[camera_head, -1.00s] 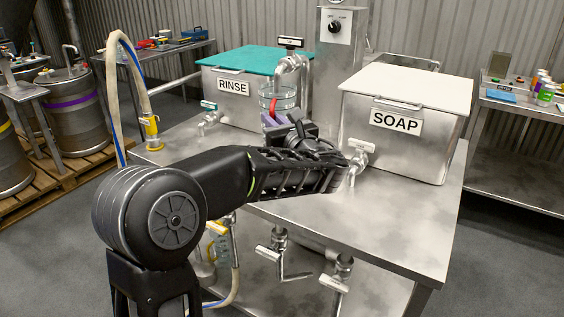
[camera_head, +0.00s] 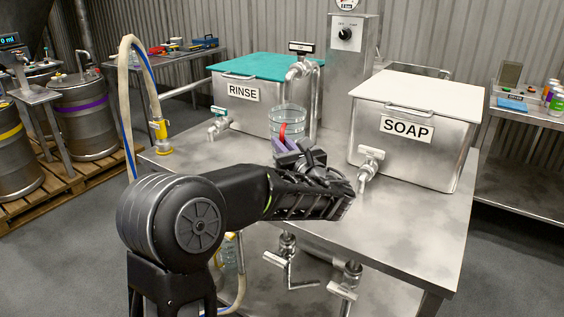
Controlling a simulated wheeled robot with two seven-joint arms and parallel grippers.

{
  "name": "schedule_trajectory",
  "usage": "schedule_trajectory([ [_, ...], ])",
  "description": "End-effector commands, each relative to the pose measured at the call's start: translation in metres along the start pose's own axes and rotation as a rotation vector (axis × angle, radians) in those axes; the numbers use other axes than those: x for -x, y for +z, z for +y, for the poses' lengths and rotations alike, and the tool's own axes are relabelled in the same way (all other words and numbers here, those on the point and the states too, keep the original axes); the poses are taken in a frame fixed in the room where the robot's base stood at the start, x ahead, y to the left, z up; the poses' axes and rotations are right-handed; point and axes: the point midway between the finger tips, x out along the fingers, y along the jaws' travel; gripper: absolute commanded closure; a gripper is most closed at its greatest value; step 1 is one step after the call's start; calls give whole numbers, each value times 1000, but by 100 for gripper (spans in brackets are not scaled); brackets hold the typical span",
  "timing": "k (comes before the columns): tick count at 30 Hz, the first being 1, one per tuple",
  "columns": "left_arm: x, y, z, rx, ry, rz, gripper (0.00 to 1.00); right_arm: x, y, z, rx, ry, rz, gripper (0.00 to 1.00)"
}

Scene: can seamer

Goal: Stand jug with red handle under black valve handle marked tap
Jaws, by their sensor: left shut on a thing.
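The clear jug (camera_head: 288,118) has a red handle (camera_head: 283,131) and shows upright between the rinse box and the control column. My left gripper (camera_head: 287,146) is shut on the red handle from the near side; its fingertips are partly hidden by the wrist. The black valve handle (camera_head: 301,47) with a small, hardly legible label tops a bent steel tap (camera_head: 299,70). The tap's spout shows just above and behind the jug's rim. I cannot tell whether the jug's base touches the table. My right gripper is not in view.
The rinse box (camera_head: 262,112) with a teal lid stands behind left, the soap box (camera_head: 405,150) with a white lid at right. Their small taps (camera_head: 219,127) jut forward. A hose with a yellow fitting (camera_head: 160,135) stands at the table's left. The steel table's (camera_head: 415,225) front right is bare.

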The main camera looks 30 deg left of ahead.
Motion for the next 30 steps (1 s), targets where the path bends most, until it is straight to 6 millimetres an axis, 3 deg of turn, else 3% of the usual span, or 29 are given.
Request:
schedule_trajectory([
  [9, 0, -46, 0, -3, 0, 1, 100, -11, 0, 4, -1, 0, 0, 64],
  [23, 0, -53, 0, -1, 0, 0, 100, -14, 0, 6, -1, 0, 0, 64],
  [24, 0, -52, 0, -1, 0, 1, 86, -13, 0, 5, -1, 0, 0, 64],
  [30, 0, -52, 0, -1, 0, 1, 69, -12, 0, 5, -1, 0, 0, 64],
])
